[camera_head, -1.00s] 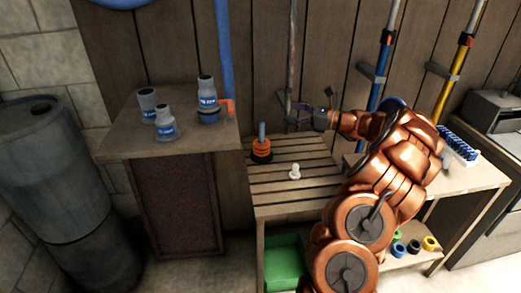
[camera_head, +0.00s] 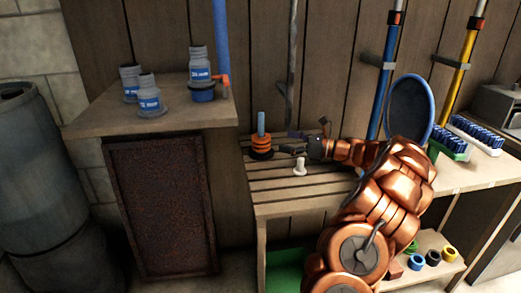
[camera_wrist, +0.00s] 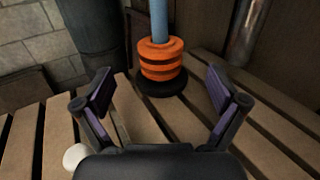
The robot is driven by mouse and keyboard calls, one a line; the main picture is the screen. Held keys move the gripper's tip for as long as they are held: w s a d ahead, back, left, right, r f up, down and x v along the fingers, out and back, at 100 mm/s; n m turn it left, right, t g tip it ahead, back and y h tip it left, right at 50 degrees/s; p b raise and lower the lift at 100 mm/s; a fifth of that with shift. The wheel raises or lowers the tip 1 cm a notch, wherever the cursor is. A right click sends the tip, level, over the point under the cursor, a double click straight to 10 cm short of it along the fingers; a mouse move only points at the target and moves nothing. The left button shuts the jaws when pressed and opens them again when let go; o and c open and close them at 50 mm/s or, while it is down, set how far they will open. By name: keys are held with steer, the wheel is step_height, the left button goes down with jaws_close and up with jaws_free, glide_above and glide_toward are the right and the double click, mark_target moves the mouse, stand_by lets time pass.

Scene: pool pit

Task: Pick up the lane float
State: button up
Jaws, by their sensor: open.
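The likely lane float (camera_head: 261,143) is a stack of orange rings with dark bands on a black base, around an upright blue post. It stands on the slatted bench. In the wrist view the orange stack (camera_wrist: 160,60) is straight ahead, between and beyond the fingertips. My gripper (camera_head: 303,142) is just right of it in the head view, low over the bench. In the wrist view my gripper (camera_wrist: 159,88) has its purple-padded fingers spread wide, with nothing between them. The fingers appear apart from the rings.
A small white piece (camera_head: 300,166) stands on the slatted bench (camera_head: 275,186), near my gripper; it shows at lower left in the wrist view (camera_wrist: 75,156). A higher table (camera_head: 190,120) with bottles is at left. Blue brushes (camera_head: 477,133) lie at right. A grey pipe (camera_wrist: 248,30) rises behind.

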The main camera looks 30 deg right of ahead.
mark_target(267, 137)
steer(key=shift+b+x, duration=1.05)
steer(key=shift+x, duration=2.8)
steer(key=c, duration=1.2)
step_height(267, 137, up, 18)
steer(key=p, duration=0.5)
steer(key=shift+r+p, duration=0.15)
steer(key=shift+p, duration=0.7)
